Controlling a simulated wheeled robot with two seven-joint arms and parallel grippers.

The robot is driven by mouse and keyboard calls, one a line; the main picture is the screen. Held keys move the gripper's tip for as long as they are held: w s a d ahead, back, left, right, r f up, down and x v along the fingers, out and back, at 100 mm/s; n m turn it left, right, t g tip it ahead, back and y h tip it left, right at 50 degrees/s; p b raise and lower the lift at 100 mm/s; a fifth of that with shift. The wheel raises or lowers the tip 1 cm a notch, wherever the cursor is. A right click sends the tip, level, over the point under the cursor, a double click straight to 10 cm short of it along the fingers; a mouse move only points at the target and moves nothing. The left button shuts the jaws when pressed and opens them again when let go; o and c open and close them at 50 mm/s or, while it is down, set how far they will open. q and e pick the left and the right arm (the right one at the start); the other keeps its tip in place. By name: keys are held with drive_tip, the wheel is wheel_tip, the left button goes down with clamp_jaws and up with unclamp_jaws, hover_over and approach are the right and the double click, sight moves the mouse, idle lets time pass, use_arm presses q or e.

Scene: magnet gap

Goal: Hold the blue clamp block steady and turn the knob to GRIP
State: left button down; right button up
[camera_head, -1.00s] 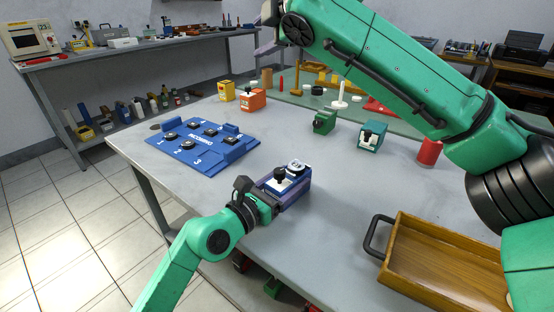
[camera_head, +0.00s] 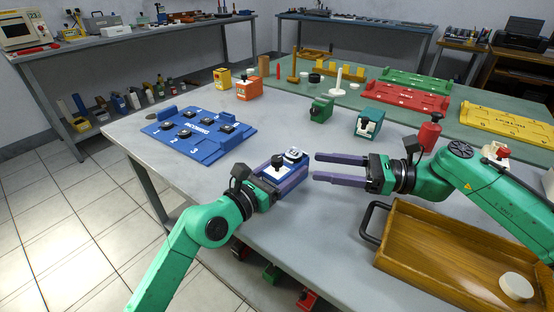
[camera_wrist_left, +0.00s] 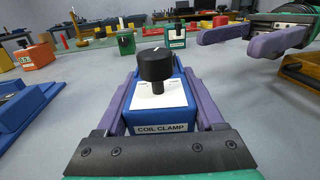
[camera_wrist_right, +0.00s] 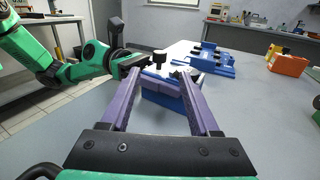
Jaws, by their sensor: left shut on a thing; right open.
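The blue clamp block (camera_head: 280,173) stands on the table near its front edge, with a white top and a "COIL CLAMP" label in the left wrist view (camera_wrist_left: 160,118). Its black knob (camera_wrist_left: 156,66) stands upright on top; which marking it points to is too small to read. My left gripper (camera_head: 284,180) is shut on the block, with a purple finger along each side. My right gripper (camera_head: 316,167) is open and empty, to the right of the block and apart from it. In the right wrist view the block (camera_wrist_right: 163,88) lies beyond the fingertips.
A blue "INCOMING" tray (camera_head: 205,150) lies to the left. A wooden tray (camera_head: 440,255) with a black handle sits below the right arm. Table between the grippers is clear.

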sight(277, 157)
drive_tip(key=a, duration=0.3)
drive_tip(key=w+a, duration=0.1)
drive_tip(key=a, duration=0.6)
drive_tip(key=shift+w+a, duration=0.25)
drive_tip(key=shift+w, duration=0.1)
drive_tip(key=shift+c, duration=0.4)
clamp_jaws()
